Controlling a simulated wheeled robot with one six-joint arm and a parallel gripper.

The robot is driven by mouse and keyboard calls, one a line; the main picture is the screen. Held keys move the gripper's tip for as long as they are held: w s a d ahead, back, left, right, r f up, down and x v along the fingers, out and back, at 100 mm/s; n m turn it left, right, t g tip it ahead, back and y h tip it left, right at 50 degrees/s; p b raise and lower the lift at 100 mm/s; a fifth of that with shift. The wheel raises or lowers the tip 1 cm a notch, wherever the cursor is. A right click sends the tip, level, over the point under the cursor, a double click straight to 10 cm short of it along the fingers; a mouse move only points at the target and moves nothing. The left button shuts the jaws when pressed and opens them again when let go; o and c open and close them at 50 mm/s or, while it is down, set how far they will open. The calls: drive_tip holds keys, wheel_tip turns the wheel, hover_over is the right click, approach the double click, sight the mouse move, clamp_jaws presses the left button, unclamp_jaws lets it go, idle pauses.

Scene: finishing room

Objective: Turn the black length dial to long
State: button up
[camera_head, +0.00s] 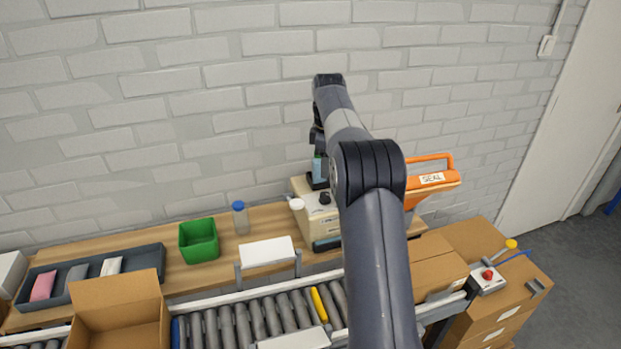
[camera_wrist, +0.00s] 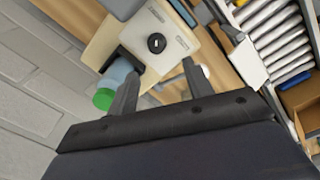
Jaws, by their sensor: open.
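The black length dial (camera_wrist: 156,43) is a small round knob with a light mark across it, on the cream top of a machine (camera_wrist: 181,42). It also shows in the head view (camera_head: 325,198), close to the left of my arm. My gripper (camera_wrist: 160,68) is open, its two fingers apart and empty. In the wrist picture the fingertips lie just below the dial, one to each side, and no contact shows. Their height over the panel is hard to judge. The labels near the dial are too small to read. In the head view my arm hides part of the machine.
A white-capped item (camera_head: 297,204) is at the machine's front left. An orange SEAL handle (camera_head: 432,179) is at right. A green bin (camera_head: 198,241) and roller conveyor (camera_head: 255,321) lie left and in front.

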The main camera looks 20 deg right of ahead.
sight(325, 194)
drive_tip(key=f, duration=0.7)
drive_tip(key=w+f+p, duration=0.1)
drive_tip(key=f, duration=0.2)
drive_tip(key=shift+d+f, duration=0.15)
drive_tip(key=shift+f, duration=0.25)
drive_tip(key=c, duration=1)
